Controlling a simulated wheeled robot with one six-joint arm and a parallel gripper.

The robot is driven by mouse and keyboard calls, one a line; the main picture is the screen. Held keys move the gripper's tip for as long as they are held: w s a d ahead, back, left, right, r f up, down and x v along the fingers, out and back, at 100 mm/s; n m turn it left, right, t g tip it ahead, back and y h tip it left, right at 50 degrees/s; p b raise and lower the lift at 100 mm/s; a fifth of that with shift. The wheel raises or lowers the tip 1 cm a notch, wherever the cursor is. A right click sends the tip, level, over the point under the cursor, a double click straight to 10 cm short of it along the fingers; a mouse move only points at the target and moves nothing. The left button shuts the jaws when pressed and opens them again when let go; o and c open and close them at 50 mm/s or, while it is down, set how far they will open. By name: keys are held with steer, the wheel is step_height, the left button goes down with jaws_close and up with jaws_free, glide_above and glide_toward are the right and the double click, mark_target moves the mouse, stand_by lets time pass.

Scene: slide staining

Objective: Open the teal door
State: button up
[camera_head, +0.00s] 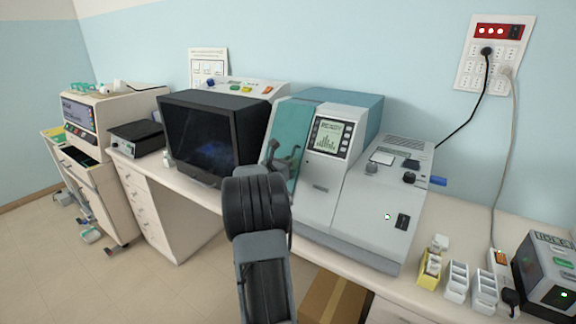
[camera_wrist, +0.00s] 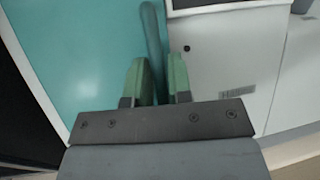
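The teal door (camera_head: 287,120) is the slanted front panel on the left of the grey and teal machine; it looks closed. In the wrist view the door (camera_wrist: 85,55) fills the upper left. Its teal bar handle (camera_wrist: 153,45) runs down between the two green fingertips of my gripper (camera_wrist: 158,80). The fingers stand apart on either side of the handle, with a gap on the right; whether the left finger touches it is unclear. In the head view my gripper (camera_head: 283,160) is in front of the door, and the handle is hard to make out there.
A dark monitor (camera_head: 210,135) stands close to the left of the door. The machine's display (camera_head: 328,137) and sloping grey housing (camera_head: 375,205) are on the right. Small slide racks (camera_head: 457,282) and a yellow box (camera_head: 430,268) stand on the counter. A cardboard box (camera_head: 332,298) is below.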

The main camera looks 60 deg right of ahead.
jaws_close()
